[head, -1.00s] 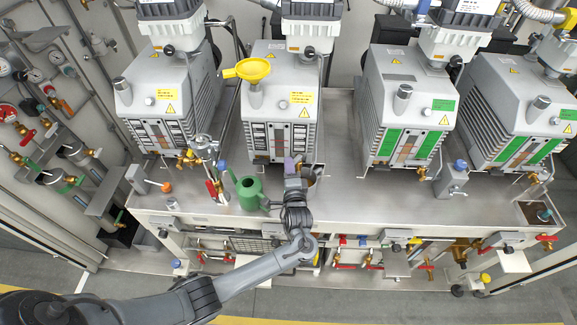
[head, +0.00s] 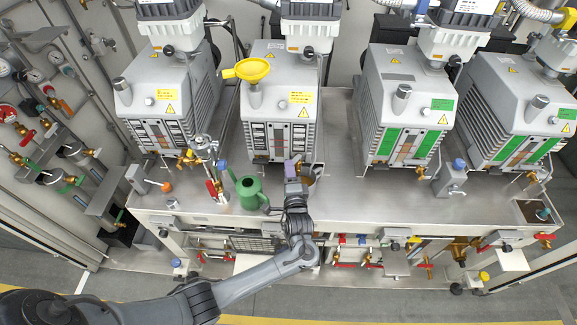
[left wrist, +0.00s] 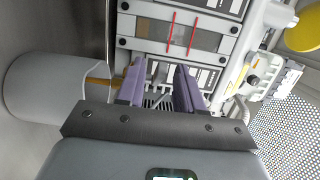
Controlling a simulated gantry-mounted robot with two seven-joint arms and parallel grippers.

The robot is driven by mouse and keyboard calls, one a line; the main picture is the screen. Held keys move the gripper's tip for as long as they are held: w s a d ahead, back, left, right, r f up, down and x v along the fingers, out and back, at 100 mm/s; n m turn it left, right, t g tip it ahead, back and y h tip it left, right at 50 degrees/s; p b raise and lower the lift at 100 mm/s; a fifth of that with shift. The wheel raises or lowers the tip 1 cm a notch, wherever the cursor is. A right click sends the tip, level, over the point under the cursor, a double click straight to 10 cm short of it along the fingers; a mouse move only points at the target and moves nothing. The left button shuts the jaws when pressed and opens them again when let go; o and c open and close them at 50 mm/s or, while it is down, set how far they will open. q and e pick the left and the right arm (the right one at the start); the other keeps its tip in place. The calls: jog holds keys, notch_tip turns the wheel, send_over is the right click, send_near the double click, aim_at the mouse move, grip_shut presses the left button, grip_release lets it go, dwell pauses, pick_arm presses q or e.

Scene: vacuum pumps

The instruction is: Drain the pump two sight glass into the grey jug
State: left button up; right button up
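Pump two (head: 283,95) is the second grey pump from the left, with a yellow funnel on it. Its sight glass (left wrist: 180,38), a window with two red lines, shows at the top of the left wrist view. The grey jug (left wrist: 45,88) is at the left of that view, and a brass-coloured piece shows between it and a finger. In the head view the jug (head: 319,170) stands at pump two's front, just right of my left gripper (head: 292,165). The gripper's purple fingers (left wrist: 161,88) are apart in front of the pump, with nothing clearly held between them. My right gripper is out of view.
A green watering can (head: 249,192) stands on the steel bench (head: 345,208) left of my gripper. A valve assembly with red handles (head: 208,170) is farther left. The bench right of the jug is clear up to the third pump (head: 400,110).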

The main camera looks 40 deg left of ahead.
pick_arm(q)
jog(key=p+v, duration=0.1)
jog(key=v, duration=0.7)
jog(key=shift+s+d, duration=0.25)
